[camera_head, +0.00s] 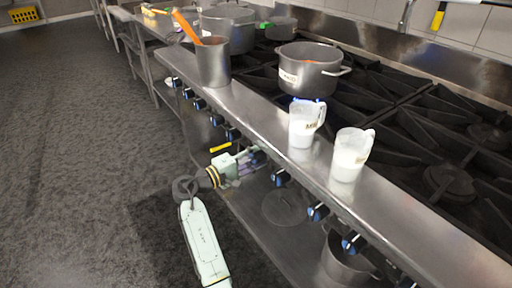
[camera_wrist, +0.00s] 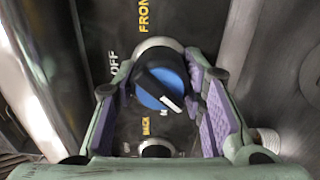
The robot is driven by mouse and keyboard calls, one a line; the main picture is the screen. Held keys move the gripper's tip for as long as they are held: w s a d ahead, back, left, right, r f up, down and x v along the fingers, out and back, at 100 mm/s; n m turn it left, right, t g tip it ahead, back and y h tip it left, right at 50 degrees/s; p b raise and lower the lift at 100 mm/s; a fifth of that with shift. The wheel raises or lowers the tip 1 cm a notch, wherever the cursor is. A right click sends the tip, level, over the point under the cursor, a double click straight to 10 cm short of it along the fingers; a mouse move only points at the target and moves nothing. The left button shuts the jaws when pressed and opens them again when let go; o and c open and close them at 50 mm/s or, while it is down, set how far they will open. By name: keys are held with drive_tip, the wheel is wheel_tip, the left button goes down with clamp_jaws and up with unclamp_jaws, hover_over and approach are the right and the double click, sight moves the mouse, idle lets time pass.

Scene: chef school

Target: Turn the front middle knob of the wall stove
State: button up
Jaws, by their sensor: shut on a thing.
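The stove (camera_head: 310,160) stands against the wall on the right, with a row of blue and black knobs along its front panel. My gripper (camera_head: 254,158) is at a knob near the middle of that row and largely hides it in the head view. In the wrist view this knob (camera_wrist: 160,86) has a black grip, a blue face and a white pointer line aimed down and right. My gripper's purple-padded fingers (camera_wrist: 157,90) stand on both sides of the knob and are shut on it. "OFF", "FRONT" and "BACK" show on the panel around it.
Another knob (camera_head: 280,177) is close to the right of my gripper. Two jugs of white liquid (camera_head: 349,158) and a metal container (camera_head: 213,65) stand on the front ledge. A pot (camera_head: 307,75) sits on the burners. The floor (camera_head: 90,130) at left is clear.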

drive_tip(key=shift+n+p, duration=1.75)
drive_tip(key=shift+n, duration=0.45)
drive_tip(key=o, duration=1.2)
drive_tip(key=shift+c, duration=0.2)
drive_tip(key=shift+a, duration=0.1)
drive_tip(key=v, duration=1.2)
